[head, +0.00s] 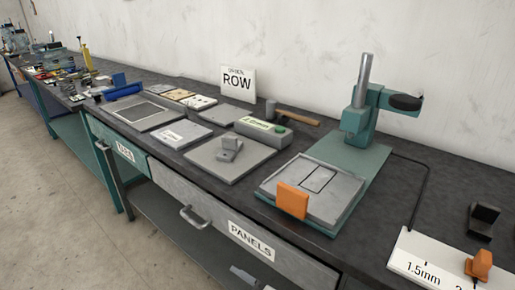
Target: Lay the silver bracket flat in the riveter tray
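A small silver bracket (226,154), angular with a raised part, rests on a flat grey plate (205,158) in the middle of the bench. The riveter (357,120) is a green press with a silver post and a black-ended lever. Its shallow grey tray (337,207) sits on the base, to the right of the bracket and apart from it. The tray holds a thin outlined rectangle in its middle, and no bracket lies in it. An orange block (292,200) stands at the tray's front edge. Neither of my grippers shows in the head view.
A grey-green box with a green button (263,132) stands behind the bracket, near a hammer (292,117). A dark bracket-like piece (483,221) and a white "1.5mm" board (428,262) with an orange piece lie at right. Trays and panels fill the left.

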